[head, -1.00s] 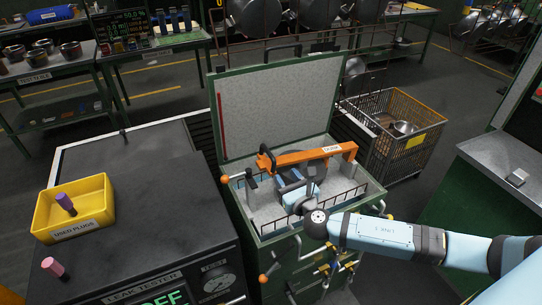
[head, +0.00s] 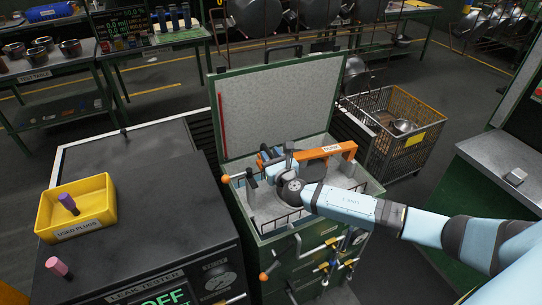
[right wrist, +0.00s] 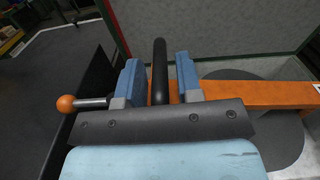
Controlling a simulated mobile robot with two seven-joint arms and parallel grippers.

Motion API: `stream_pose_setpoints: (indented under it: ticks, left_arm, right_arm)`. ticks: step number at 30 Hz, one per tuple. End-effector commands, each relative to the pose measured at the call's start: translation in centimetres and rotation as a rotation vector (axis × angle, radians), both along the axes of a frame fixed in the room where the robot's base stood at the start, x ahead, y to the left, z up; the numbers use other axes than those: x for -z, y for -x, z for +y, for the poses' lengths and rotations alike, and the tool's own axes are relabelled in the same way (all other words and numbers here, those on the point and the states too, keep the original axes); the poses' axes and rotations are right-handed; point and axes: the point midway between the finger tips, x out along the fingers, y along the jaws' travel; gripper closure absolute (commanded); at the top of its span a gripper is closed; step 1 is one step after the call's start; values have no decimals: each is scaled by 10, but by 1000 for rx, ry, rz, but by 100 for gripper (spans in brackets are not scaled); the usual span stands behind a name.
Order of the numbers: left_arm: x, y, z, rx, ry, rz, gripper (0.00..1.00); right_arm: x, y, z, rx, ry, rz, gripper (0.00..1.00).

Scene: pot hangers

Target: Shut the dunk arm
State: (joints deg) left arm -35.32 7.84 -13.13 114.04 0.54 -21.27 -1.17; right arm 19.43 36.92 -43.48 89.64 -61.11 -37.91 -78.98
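The dunk arm (head: 312,155) is an orange bar with a "DUNK" label, lying across the open top of a green tank (head: 262,250). In the right wrist view, the orange bar (right wrist: 255,95) runs off to the right, and a black upright handle (right wrist: 160,70) stands near its left end. My right gripper (head: 272,158) is at that left end, partly hidden by its own wrist. In the right wrist view, the right gripper's (right wrist: 159,78) blue fingers stand on either side of the black handle, with gaps showing. My left gripper is out of view.
The tank's grey-lined lid (head: 270,110) stands open behind the arm. A lever with an orange ball (right wrist: 66,103) sticks out left of the fingers. The leak tester bench (head: 140,200) with a yellow plug bin (head: 98,205) is left; a wire basket (head: 385,150) is right.

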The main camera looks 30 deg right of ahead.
Motion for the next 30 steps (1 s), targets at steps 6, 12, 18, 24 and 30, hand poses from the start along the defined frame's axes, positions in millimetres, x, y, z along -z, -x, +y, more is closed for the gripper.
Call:
stream_pose_setpoints:
  ticks: [6, 12, 18, 24, 30]
  left_arm:
    - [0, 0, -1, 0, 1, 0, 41]
    - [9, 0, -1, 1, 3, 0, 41]
    - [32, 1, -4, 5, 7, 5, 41]
    - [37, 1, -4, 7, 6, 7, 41]
    - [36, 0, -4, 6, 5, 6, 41]
  right_arm:
    - [0, 0, -1, 1, 1, 0, 100]
    - [19, 0, 4, 1, 39, 4, 100]
    - [63, -1, 18, 1, 159, 12, 100]
    - [76, -1, 23, -1, 213, 14, 100]
    - [75, -1, 24, -2, 210, 14, 100]
